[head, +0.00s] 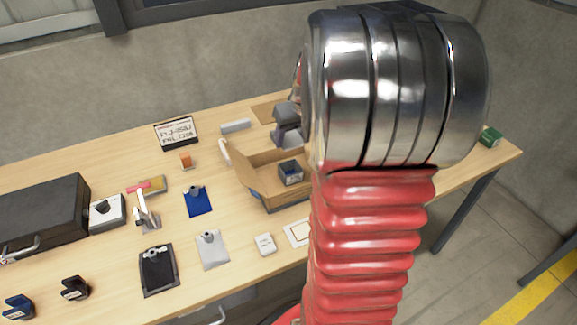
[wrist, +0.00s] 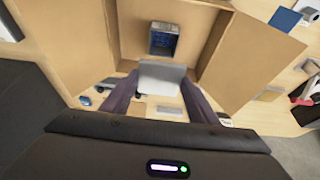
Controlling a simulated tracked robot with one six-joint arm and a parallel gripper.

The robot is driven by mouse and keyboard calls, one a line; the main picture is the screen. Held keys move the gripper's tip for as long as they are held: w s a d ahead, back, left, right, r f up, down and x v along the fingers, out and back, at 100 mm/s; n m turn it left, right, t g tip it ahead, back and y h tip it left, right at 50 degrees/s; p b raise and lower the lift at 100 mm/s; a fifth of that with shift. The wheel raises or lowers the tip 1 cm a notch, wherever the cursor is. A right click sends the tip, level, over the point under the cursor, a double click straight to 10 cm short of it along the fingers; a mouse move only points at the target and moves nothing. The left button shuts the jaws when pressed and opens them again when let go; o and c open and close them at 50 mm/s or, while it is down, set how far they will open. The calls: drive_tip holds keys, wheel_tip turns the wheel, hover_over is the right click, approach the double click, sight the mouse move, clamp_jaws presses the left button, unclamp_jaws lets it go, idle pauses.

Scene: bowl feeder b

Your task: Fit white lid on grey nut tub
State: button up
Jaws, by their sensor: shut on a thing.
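My gripper (wrist: 160,88) is shut on the white lid (wrist: 162,77), a pale flat plate between its two dark fingers in the wrist view.
The cardboard box (head: 252,168) has raised flaps around the tub. A black case (head: 38,215) stands at far left. Bare table lies between the clipboards and the box.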

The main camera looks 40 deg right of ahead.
sight(300, 142)
wheel_tip(300, 142, down, 6)
idle(0.4)
drive_tip(key=shift+f, duration=0.15)
drive_tip(key=shift+f, duration=1.85)
drive_tip(key=o, duration=1)
drive_tip(key=shift+r, duration=0.15)
drive_tip(key=v, duration=1.1)
drive_tip(key=shift+s+a+r, duration=0.1)
drive_tip(key=shift+s+r, duration=0.15)
drive_tip(key=shift+r, duration=0.1)
